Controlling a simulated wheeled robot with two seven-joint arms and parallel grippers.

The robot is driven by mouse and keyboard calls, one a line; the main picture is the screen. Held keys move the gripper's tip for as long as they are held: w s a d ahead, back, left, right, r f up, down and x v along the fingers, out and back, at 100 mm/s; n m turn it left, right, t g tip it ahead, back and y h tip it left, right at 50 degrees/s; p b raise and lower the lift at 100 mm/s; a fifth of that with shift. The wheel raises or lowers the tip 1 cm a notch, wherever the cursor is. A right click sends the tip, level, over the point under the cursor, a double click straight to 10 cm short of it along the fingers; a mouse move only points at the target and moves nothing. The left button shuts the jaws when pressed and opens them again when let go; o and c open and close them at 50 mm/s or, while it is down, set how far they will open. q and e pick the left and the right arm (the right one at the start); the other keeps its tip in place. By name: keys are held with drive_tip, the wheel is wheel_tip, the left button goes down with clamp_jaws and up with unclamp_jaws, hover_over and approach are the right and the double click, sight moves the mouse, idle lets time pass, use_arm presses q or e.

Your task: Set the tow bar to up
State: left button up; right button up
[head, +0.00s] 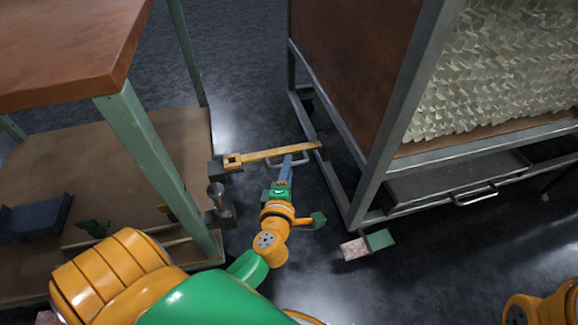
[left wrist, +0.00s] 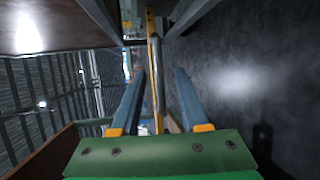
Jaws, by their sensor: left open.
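The tow bar (head: 275,153) is a long, thin yellow-orange bar. It runs from the low frame of the cart at its right end to a dark block with a square eye at its left end, and lies lowered, well out from the cart. In the left wrist view the tow bar (left wrist: 154,60) shows in the gap between my fingers. Whether a finger touches the bar I cannot tell. My right gripper is out of view.
The cart (head: 358,160) has a grey metal frame, brown side panel and a load of pale glass pieces. A workbench (head: 135,125) with green legs and a lower shelf stands left. A pink and green block (head: 367,245) lies by the cart's corner.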

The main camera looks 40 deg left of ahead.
use_arm(q)
drive_tip(key=shift+b+x, duration=0.3)
drive_tip(key=shift+x, duration=0.9)
drive_tip(key=shift+r, duration=0.1)
drive_tip(key=shift+c, duration=0.2)
clamp_jaws()
